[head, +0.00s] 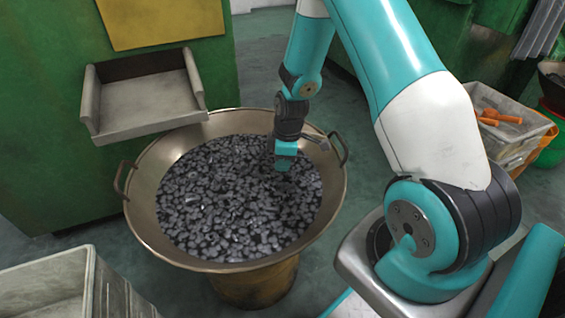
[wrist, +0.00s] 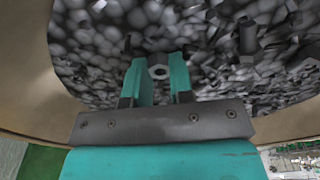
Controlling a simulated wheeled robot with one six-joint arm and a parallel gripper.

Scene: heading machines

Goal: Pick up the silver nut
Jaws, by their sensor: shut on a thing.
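The nut cannot be made out in the head view. I cannot tell whether the nut still touches the heap.
A green machine with a metal chute (head: 150,97) stands behind the pan at left. The pan has side handles (head: 338,149) and rests on a drum (head: 255,284). A pale crate (head: 45,288) is at lower left. A grey bin with orange items (head: 505,120) stands at right.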

